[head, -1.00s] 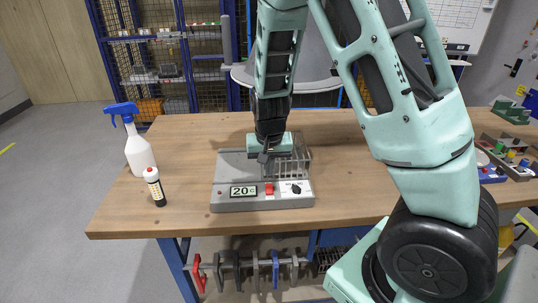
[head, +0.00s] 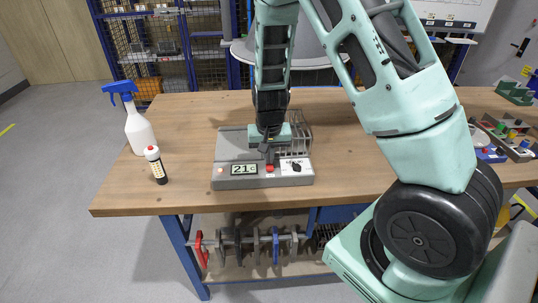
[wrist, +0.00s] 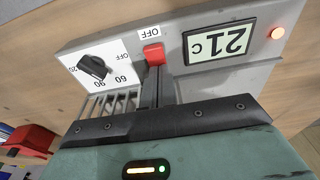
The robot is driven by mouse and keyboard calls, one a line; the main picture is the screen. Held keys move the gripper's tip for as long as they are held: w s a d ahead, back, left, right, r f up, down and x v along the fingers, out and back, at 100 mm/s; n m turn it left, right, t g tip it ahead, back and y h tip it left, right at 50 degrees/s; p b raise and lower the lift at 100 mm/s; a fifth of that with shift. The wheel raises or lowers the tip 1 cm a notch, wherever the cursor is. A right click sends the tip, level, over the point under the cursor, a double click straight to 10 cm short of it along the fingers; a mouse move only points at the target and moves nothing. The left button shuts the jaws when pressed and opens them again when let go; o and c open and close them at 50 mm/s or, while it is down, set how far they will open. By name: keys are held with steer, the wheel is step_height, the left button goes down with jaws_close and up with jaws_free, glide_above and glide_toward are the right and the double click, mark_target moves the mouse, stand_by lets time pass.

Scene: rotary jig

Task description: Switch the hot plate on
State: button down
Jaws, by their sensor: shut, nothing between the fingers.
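The hot plate (head: 232,150) is a grey box on the wooden bench. Its front panel carries a display (head: 244,169) reading 21 c, a red switch (head: 270,169) with an OFF label, and a black dial knob (head: 296,167). A small lamp at the panel's end glows orange in the wrist view (wrist: 277,33). There the red switch (wrist: 153,54) and knob (wrist: 92,67) appear upside down. My gripper (head: 268,152) is shut and empty, its fingertips (wrist: 155,75) right at the red switch. I cannot tell whether they touch it.
A wire rack (head: 299,134) stands at the hot plate's right rear. A spray bottle (head: 138,128) and a small red-capped bottle (head: 156,166) stand to the left. Trays with coloured parts (head: 508,138) are at the far right.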

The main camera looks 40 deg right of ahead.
mark_target(270, 169)
steer(key=shift+s+a, duration=0.15)
steer(key=shift+s, duration=0.05)
steer(key=shift+s+a+r, duration=0.15)
steer(key=shift+s+a, duration=0.2)
steer(key=shift+s, duration=0.15)
steer(key=shift+r+p, duration=0.3)
steer(key=shift+p, duration=0.2)
step_height(270, 169, up, 13)
steer(key=s+a+p, duration=0.1)
steer(key=s+p, duration=0.1)
steer(key=shift+a+p, duration=0.15)
steer(key=shift+p, duration=0.2)
steer(key=shift+w+d+r+b, duration=0.1)
steer(key=shift+w+d+b, duration=0.4)
steer(key=shift+b, duration=0.7)
